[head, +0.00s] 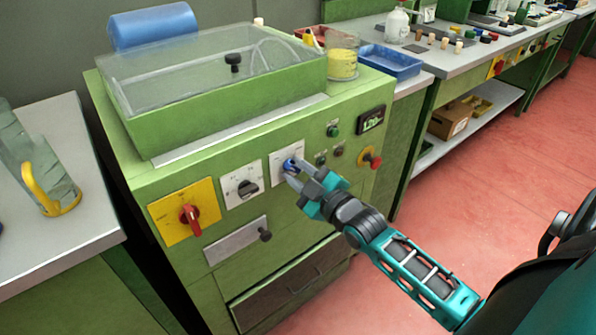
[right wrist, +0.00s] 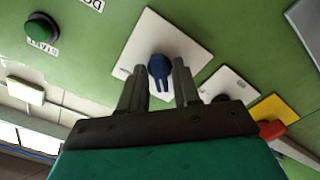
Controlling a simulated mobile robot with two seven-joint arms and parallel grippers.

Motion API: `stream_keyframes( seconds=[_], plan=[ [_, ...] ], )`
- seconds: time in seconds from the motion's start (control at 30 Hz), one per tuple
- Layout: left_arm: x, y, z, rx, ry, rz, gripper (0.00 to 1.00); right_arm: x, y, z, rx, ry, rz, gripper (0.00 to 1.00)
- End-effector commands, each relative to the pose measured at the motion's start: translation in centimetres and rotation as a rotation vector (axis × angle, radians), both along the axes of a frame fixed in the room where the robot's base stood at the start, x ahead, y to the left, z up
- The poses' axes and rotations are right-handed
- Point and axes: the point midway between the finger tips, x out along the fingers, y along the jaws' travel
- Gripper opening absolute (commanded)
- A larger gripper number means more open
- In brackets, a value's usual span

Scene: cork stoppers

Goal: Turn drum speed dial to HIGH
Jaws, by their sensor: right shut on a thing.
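The blue dial (head: 289,163) sits on a white plate on the front of the green machine, right of a black dial (head: 245,188). The right wrist view also shows the blue dial (right wrist: 160,68), between the two fingers. My right gripper (head: 292,172) reaches in from the lower right and is shut on the blue dial. The fingers partly hide the dial, and its lettering is too small to read, so its setting cannot be told. My left gripper is out of view.
A red switch on a yellow plate (head: 188,214) is at the left of the panel. A red stop button (head: 373,160), a green button (head: 333,131) and a lit display (head: 371,119) are at the right.

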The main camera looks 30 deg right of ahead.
Motion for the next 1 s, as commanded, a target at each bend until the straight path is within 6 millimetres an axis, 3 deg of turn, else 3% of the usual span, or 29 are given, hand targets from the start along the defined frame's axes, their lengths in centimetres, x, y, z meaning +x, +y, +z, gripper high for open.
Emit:
stream_keyframes(
  seconds=[0.37,1.0],
  plan=[
    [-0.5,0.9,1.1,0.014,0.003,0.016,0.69,0.0,0.1,0.3,0.203,0.019,0.001,0.01],
    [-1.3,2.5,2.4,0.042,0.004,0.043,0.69,0.0,0.0,0.2,0.804,0.065,0.0,0.01]
  ],
)
